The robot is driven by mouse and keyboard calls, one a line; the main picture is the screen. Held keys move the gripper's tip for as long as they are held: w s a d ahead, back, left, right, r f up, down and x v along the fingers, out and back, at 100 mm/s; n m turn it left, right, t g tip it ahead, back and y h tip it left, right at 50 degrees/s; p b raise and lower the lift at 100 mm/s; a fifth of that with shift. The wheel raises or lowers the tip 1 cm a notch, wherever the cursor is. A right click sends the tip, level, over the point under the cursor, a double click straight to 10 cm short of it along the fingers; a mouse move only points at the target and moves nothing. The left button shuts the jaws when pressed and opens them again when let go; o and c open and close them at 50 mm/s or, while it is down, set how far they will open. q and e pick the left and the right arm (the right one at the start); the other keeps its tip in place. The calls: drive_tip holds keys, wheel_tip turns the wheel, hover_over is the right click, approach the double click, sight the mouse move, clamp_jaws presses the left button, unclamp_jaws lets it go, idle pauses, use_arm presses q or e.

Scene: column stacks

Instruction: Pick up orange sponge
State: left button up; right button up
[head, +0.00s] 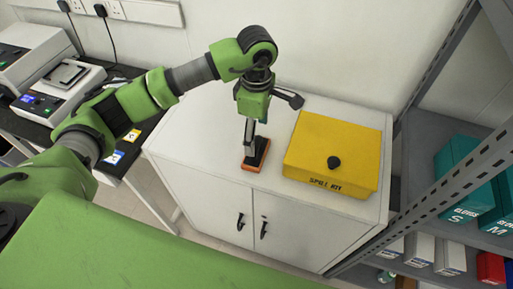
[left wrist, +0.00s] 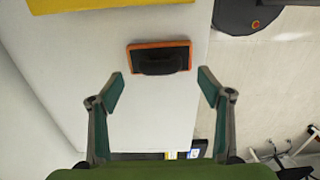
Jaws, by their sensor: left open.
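The orange sponge (head: 247,167) lies on the white cabinet top near its front edge, with a dark block-like upper part over an orange base. In the left wrist view the sponge (left wrist: 159,46) lies just beyond the fingertips, roughly centred between them. My left gripper (head: 272,122) is above the cabinet with its fingers spread, and it partly covers the sponge in the head view. In the left wrist view the gripper (left wrist: 160,86) is open and empty, with nothing between its fingers. My right gripper is not in view.
A yellow spill kit box (head: 335,146) with a black knob stands right of the sponge on the cabinet top (head: 205,135). A grey metal shelf (head: 425,185) with teal boxes (head: 462,180) is at the right. A scale (head: 60,85) stands on the dark bench at left.

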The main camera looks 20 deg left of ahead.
sight(256, 141)
use_arm(q)
drive_tip(key=shift+f+p, duration=0.85)
drive_tip(key=shift+f, duration=0.1)
wheel_tip(256, 141, down, 2)
drive_tip(key=shift+a+f+p, duration=0.1)
drive_tip(key=shift+f+p, duration=0.15)
drive_tip(key=shift+p, duration=0.05)
drive_tip(key=shift+f, duration=0.25)
drive_tip(key=c, duration=1.3)
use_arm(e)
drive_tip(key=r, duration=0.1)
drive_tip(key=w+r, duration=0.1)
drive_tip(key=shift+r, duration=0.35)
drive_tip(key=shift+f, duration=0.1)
